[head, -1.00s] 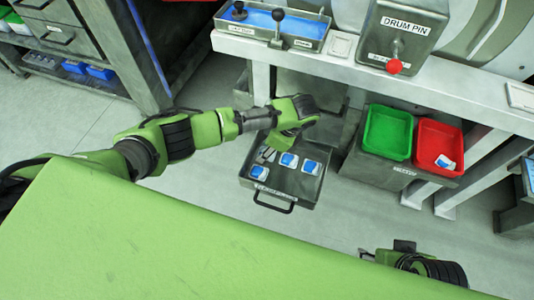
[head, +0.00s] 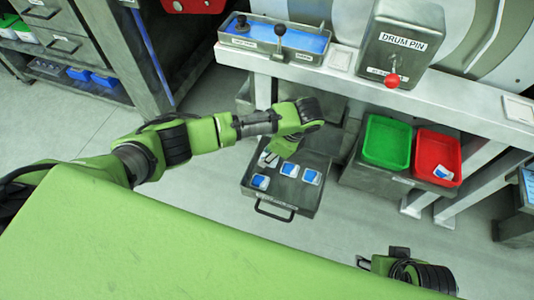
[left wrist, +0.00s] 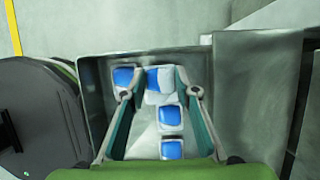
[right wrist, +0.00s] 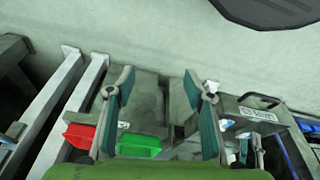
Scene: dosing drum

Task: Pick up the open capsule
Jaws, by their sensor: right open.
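Several white-and-blue capsules lie in the grey drawer-like tray (head: 250,192). Three show clearly in the head view: a left one (head: 260,182), a middle one (head: 290,170) and a right one (head: 312,176). My left gripper (head: 268,158) is low over the tray's left part. In the left wrist view its fingers (left wrist: 160,93) are apart, and capsules (left wrist: 170,117) show between and beyond them; none is clearly gripped. One capsule (left wrist: 158,80) shows more white than the others; I cannot tell whether it is open. My right gripper (right wrist: 160,95) is open and empty, away from the tray.
A green bin (head: 387,142) and a red bin (head: 437,157) stand right of the tray; a white-and-blue piece (head: 442,172) lies in the red one. Above are the bench edge, a joystick panel (head: 275,38) and the drum pin box (head: 400,42). The floor in front is clear.

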